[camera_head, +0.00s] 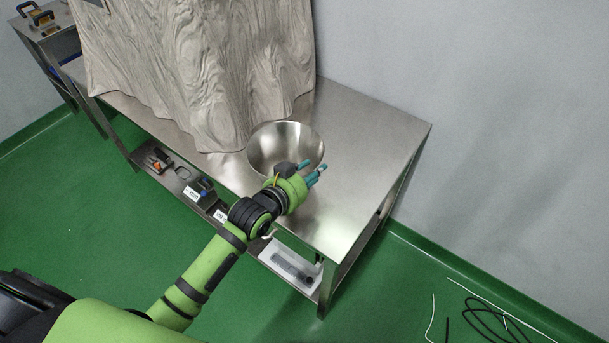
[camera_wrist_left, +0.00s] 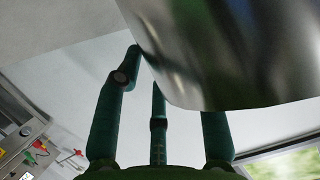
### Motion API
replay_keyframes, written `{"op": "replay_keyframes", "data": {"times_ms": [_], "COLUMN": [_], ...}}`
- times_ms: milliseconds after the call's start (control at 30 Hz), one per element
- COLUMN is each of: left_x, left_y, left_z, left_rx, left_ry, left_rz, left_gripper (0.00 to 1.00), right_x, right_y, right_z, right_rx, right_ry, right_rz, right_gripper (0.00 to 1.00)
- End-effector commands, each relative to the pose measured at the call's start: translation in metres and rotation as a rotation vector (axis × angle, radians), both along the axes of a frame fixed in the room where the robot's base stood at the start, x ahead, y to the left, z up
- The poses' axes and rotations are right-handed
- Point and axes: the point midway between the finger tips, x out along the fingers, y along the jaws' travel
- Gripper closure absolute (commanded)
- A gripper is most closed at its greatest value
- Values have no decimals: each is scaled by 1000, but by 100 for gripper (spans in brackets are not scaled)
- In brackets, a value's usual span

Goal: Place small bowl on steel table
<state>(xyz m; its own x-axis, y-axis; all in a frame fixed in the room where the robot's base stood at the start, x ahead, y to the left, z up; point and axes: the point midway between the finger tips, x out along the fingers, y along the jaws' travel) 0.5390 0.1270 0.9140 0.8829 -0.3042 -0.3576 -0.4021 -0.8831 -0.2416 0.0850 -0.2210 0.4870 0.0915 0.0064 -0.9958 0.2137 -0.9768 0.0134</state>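The small bowl (camera_head: 272,143) is shiny metal and stands over the steel table (camera_head: 370,137), mouth up; I cannot tell whether its base touches the top. My left gripper (camera_head: 312,172) has teal fingers at the bowl's near right rim, one apparently over the rim and others outside it. In the left wrist view the bowl (camera_wrist_left: 240,50) fills the upper right, close to the fingers (camera_wrist_left: 158,90), and hides the right finger's tip. I cannot tell whether they are closed on its wall. My right gripper is not in view.
A large grey wrinkled mass (camera_head: 200,70) covers the table's far left part. The table's right part is bare. A lower shelf holds small devices (camera_head: 203,190) and a clear bin (camera_head: 292,262). Cables (camera_head: 490,315) lie on the green floor at right. A wall stands behind.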

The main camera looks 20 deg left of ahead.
Motion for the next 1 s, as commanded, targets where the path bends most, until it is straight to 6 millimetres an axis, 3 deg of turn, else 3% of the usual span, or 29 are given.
{"op": "replay_keyframes", "data": {"times_ms": [167, 600, 1000], "left_x": [-19, -92, -104], "left_y": [7, 32, 36], "left_z": [6, 36, 43], "left_rx": [1, 2, 1], "left_ry": [1, 1, 1], "left_rz": [0, 0, 1], "left_gripper": [60, 60, 60], "right_x": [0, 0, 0], "right_y": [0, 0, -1], "right_z": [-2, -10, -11], "right_rx": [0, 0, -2], "right_ry": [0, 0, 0], "right_rz": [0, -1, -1], "right_gripper": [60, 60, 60]}}
